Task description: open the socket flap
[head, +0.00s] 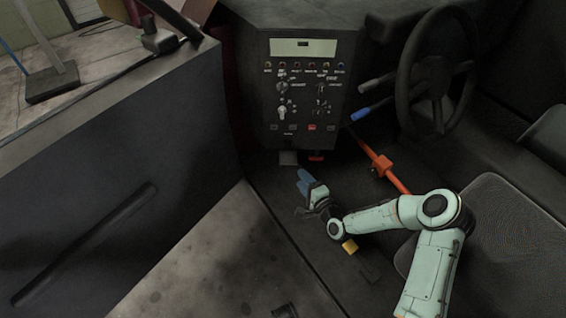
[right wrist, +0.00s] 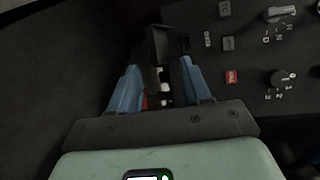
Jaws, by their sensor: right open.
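A small grey plate, which looks like the socket flap (head: 288,157), sits under the lower edge of the control panel (head: 305,90) in the head view. In the right wrist view a dark square plate, likely the same flap (right wrist: 158,42), shows just beyond the fingertips, with small white parts beside it. I cannot tell how far it stands open. My right gripper (head: 305,180) is open and empty, its blue fingers pointing at the panel's underside. In the right wrist view the fingers (right wrist: 160,80) stand apart on both sides of the white parts. My left gripper is not in view.
A red knob (head: 316,156) sits beside the flap. An orange-red lever (head: 384,167) and a steering wheel (head: 437,70) stand to the right, near a dark seat (head: 515,240). A dark wall with a handle (head: 85,245) fills the left.

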